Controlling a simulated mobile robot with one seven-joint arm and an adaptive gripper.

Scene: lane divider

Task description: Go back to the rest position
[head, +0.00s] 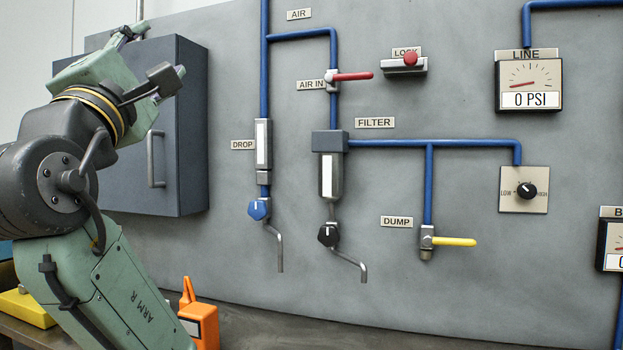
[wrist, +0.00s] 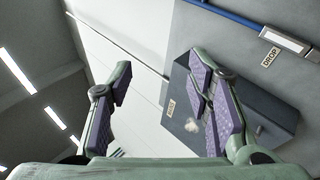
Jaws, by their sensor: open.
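My arm (head: 70,190) is raised and bent at the left of the head view, in front of a grey wall cabinet (head: 190,130). My gripper (wrist: 160,80) is open in the wrist view, with its purple-padded fingers wide apart and nothing between them. In the head view the gripper end is at the upper left and its fingers are mostly hidden. It touches no valve or handle that I can see.
The panel (head: 290,220) carries blue pipes, a red AIR IN handle (head: 352,76), a red LOCK button (head: 410,59), a yellow DUMP handle (head: 455,242) and a LINE gauge (head: 528,85) reading 0 PSI. An orange device (head: 203,322) stands on the bench below.

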